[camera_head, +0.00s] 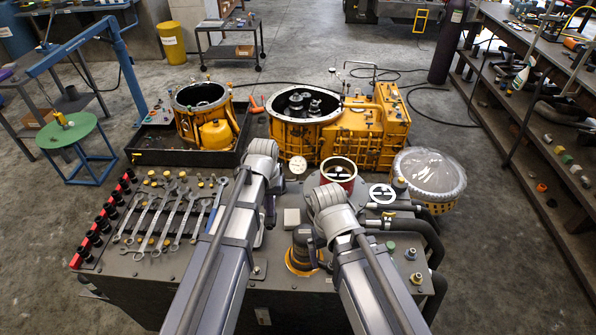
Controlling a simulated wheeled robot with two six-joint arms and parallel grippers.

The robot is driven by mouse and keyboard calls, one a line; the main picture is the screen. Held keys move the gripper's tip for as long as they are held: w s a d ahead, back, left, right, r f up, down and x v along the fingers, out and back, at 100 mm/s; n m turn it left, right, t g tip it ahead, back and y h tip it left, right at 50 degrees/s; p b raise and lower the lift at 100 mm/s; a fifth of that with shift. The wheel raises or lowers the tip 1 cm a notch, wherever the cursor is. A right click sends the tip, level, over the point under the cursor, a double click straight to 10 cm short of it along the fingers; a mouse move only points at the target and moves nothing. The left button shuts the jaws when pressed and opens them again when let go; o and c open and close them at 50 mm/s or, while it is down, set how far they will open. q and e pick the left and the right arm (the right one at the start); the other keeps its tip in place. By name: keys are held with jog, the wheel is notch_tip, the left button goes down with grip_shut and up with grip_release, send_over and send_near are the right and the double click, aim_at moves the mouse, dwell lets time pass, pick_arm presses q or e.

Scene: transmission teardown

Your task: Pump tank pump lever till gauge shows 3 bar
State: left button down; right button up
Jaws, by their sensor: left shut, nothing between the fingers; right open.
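A small round gauge (298,165) with a white face stands at the back edge of the dark bench; its reading is too small to tell. A red-rimmed round container (338,172) stands right of it. I cannot make out for sure which part is the pump lever; my arms cover part of the bench middle. My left gripper (269,215) points down over the bench, shut and empty, below and left of the gauge. My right gripper (314,256) is open, low over the bench beside a dark cylinder with a yellow base (300,262), partly hidden by my arm.
Several wrenches (160,220) and a row of black sockets with red (103,222) fill the bench's left side. Black hoses (420,232) curve on its right. Yellow housings (365,130) stand behind it. Shelves (530,110) line the right; grey floor lies between.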

pick_arm(q)
jog(key=shift+f+b, duration=0.3)
jog(key=shift+f, duration=0.35)
notch_tip(320, 180, up, 8)
jog(key=p, duration=0.8)
jog(key=shift+r, duration=0.1)
notch_tip(320, 180, up, 6)
jog(key=p, duration=0.6)
jog(key=s+d+f+m+y+b, duration=0.1)
jog(key=s+d+f+m+b, duration=0.2)
jog(key=s+f+b, duration=0.9)
jog(key=s+d, duration=0.2)
jog(key=shift+s+d+f+m+b, duration=0.35)
jog(key=shift+f+m, duration=0.05)
